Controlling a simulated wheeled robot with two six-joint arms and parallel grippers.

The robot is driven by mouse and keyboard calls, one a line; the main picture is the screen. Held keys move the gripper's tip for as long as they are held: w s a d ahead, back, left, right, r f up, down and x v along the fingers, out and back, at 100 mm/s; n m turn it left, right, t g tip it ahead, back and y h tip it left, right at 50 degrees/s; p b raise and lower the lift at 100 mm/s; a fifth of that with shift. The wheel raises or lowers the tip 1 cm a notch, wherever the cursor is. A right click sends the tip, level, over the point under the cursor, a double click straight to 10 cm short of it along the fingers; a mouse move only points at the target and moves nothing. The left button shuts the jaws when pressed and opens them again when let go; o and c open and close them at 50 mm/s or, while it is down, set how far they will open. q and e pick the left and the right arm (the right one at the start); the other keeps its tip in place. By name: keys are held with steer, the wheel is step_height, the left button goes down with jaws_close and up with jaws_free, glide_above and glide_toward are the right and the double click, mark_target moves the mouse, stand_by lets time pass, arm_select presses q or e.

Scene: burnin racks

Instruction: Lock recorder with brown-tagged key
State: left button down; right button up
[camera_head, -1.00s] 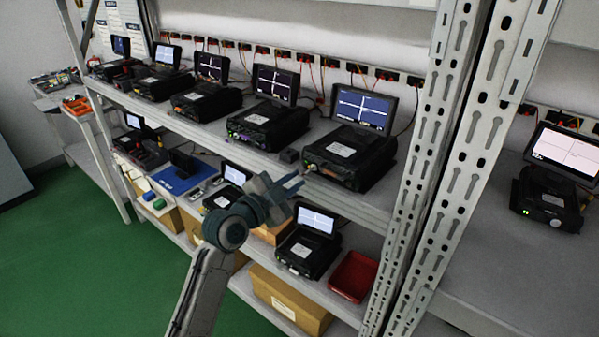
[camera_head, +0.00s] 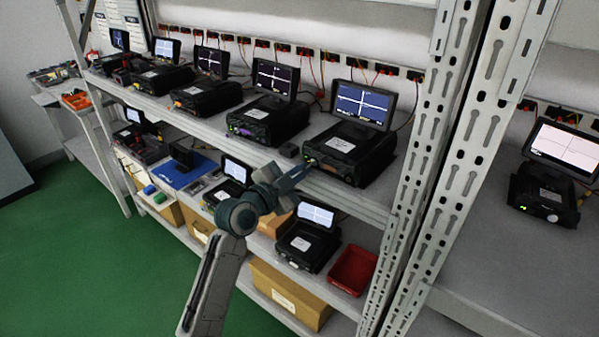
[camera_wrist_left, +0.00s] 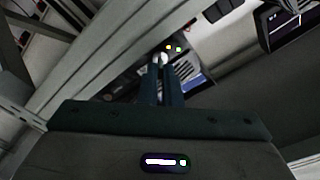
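The recorder at the right end of the upper shelf (camera_head: 349,151) is a black box with a white label and a lit screen. A small brownish patch (camera_head: 329,168) shows on its front; I cannot tell if it is the key's tag. My left gripper (camera_head: 305,170) is at the left part of this recorder's front. In the left wrist view its two fingers (camera_wrist_left: 164,68) lie close together. Their tips meet a small whitish round part (camera_wrist_left: 160,57) below two small lights; key or knob, I cannot tell. Whether they grip it is unclear. My right gripper is out of view.
A purple-marked recorder (camera_head: 266,121) and several others stand leftward along the upper shelf. A small dark block (camera_head: 289,149) lies between the two nearest. Below are another recorder (camera_head: 305,245) and a red tray (camera_head: 353,271). A perforated metal post (camera_head: 416,165) stands right.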

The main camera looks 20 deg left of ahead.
arm_select(q)
steer(key=n+p, duration=0.6)
steer(key=n, duration=1.1)
steer(key=shift+n, duration=0.3)
stand_by(0.3)
steer(key=c, duration=1.9)
jaws_free()
steer(key=shift+a, duration=0.1)
